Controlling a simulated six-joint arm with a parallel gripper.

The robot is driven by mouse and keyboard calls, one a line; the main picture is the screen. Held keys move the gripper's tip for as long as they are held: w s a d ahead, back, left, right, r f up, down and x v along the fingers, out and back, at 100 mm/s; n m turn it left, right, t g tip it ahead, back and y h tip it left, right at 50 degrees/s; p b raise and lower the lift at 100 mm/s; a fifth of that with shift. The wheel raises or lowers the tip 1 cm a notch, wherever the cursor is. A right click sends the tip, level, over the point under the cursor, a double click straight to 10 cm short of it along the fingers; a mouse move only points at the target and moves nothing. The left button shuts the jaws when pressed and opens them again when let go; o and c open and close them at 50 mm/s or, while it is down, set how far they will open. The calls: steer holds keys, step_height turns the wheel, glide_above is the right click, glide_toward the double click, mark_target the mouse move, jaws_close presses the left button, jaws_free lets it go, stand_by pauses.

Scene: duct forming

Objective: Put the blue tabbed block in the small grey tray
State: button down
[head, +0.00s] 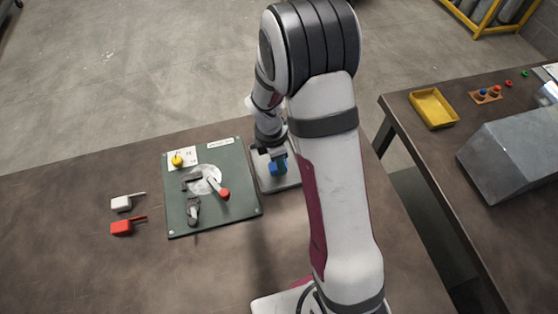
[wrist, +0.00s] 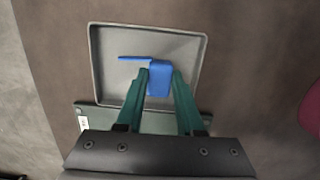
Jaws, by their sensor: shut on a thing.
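The blue tabbed block (wrist: 159,78) is between the fingertips of my gripper (wrist: 159,84), which is shut on it. Its thin tab points left in the wrist view. In the head view the block (head: 278,166) shows below my gripper (head: 270,158), over the small grey tray. The grey tray (wrist: 97,70) lies around the block in the wrist view, its near side partly hidden by my gripper. In the head view the tray (head: 287,181) is partly covered by my arm. I cannot tell whether the block touches the tray floor.
A green board (head: 236,203) with a red-knobbed lever (head: 224,194) and a yellow knob (head: 177,160) sits left of the tray. A white tabbed block (head: 121,204) and a red tabbed block (head: 122,228) lie further left. A yellow tray (head: 434,108) is on another table.

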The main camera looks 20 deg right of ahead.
mark_target(274, 166)
steer(key=shift+f, duration=0.4)
steer(key=c, duration=0.5)
jaws_free()
steer(key=shift+f, duration=0.15)
steer(key=shift+c, duration=0.2)
step_height(274, 166, up, 12)
steer(key=a, duration=0.1)
steer(key=s+a+r+m+y, duration=0.1)
steer(key=s+r+m, duration=0.3)
steer(key=s+m, duration=0.7)
steer(key=s+a+r+m+y, duration=0.2)
steer(key=s+a+r+m, duration=0.1)
steer(key=s+m, duration=0.9)
steer(key=shift+r+m, duration=0.4)
steer(key=shift+r, duration=0.05)
